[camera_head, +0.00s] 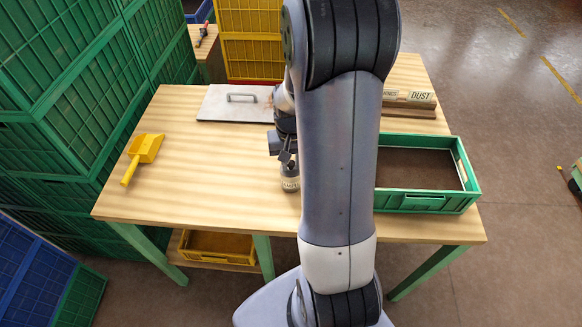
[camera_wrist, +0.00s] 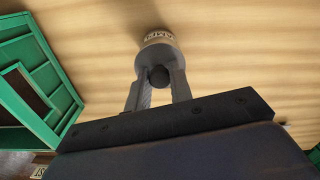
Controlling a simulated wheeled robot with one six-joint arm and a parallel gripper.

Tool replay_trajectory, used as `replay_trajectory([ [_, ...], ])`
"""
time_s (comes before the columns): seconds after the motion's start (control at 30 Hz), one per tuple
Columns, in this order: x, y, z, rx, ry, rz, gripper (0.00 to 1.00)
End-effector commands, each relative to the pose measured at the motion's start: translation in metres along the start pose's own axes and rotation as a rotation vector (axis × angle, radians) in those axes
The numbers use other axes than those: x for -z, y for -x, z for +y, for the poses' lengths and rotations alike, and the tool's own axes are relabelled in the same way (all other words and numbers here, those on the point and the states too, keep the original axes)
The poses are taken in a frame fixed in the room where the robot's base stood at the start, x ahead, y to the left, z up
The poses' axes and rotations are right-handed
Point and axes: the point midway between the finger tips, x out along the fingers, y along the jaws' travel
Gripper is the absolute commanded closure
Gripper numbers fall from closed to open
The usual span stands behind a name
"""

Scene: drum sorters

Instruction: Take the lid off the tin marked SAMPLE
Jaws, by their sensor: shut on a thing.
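A small grey tin (camera_head: 290,182) with a pale label stands on the wooden table, just left of my arm in the head view. The label is too small to read fully there. In the wrist view the tin's label (camera_wrist: 158,36) shows upside down and partly cut by the curve. My gripper (camera_head: 287,160) is directly above the tin. In the wrist view my gripper (camera_wrist: 158,82) has its two fingers closed around the dark round knob (camera_wrist: 158,76) of the lid. I see no clear gap between the lid and the tin.
A yellow scoop (camera_head: 146,149) lies at the left of the table (camera_head: 200,190). A grey plate with a handle (camera_head: 222,104) lies at the back. An open green tray (camera_head: 428,202) sits to the right. A DUST sign (camera_head: 421,96) stands behind it.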

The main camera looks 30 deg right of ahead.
Motion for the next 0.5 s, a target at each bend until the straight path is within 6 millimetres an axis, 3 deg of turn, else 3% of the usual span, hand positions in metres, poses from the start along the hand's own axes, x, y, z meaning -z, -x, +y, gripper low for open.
replay_trajectory([
  [0.17, 0.0001, 0.0002, 0.0, 0.0, 0.0, 0.0, 1.0],
  [0.5, 0.0009, 0.0082, 0.0, 0.0, 0.0, 0.004, 1.0],
])
